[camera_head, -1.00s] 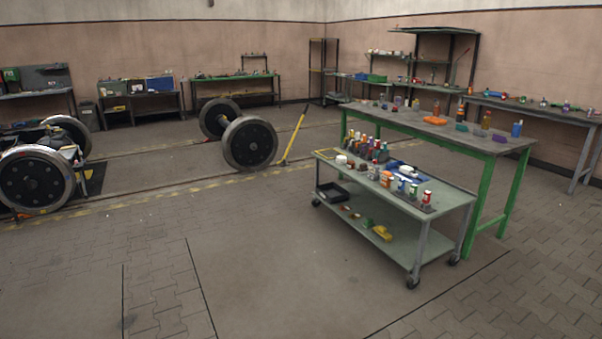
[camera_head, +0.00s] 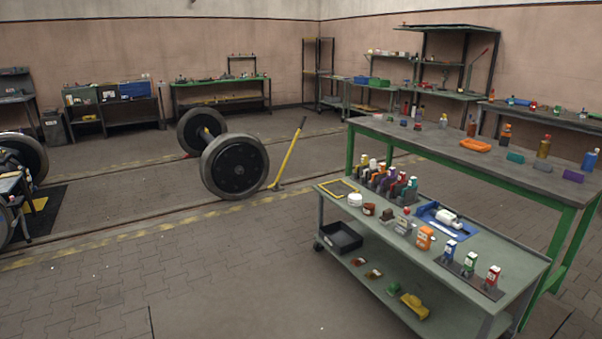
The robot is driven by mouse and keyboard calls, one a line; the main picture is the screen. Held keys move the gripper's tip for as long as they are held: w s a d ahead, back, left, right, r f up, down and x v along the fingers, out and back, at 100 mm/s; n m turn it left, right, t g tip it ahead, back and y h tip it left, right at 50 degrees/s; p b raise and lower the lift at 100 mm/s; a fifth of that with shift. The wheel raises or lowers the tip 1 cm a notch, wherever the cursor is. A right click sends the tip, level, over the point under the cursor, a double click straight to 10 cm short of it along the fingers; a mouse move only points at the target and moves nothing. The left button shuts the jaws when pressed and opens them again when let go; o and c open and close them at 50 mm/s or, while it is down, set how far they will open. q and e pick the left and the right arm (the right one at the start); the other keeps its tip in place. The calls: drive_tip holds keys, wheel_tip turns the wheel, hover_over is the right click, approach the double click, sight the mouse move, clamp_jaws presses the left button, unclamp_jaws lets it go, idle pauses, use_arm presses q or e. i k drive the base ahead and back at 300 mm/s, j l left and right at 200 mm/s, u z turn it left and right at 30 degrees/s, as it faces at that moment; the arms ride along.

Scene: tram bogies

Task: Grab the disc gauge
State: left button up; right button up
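I cannot surely pick out the disc gauge at this size. A grey-green two-shelf cart (camera_head: 481,263) stands at the right front. On its top, a blue tray (camera_head: 428,212) holds a white device (camera_head: 449,219) that may be a gauge, but its type is too small to tell. A white round tub (camera_head: 355,200) and a yellow frame (camera_head: 337,189) lie at the cart's far left end. Neither of my grippers is in view.
The cart top also holds several bottles and small boxes. Its lower shelf carries a black bin (camera_head: 340,238) and a yellow item (camera_head: 414,306). A green-legged workbench (camera_head: 440,146) stands behind it. A wheelset (camera_head: 234,168) stands on rails. The floor left of the cart is clear.

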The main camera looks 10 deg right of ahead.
sight(404, 224)
drive_tip(key=i+j+z, duration=0.1)
drive_tip(key=i+z, duration=0.15)
drive_tip(key=i, duration=0.3)
drive_tip(key=i+j+z, duration=0.25)
drive_tip(key=i, duration=0.3)
drive_tip(key=i+j+z, duration=0.25)
drive_tip(key=i, duration=0.25)
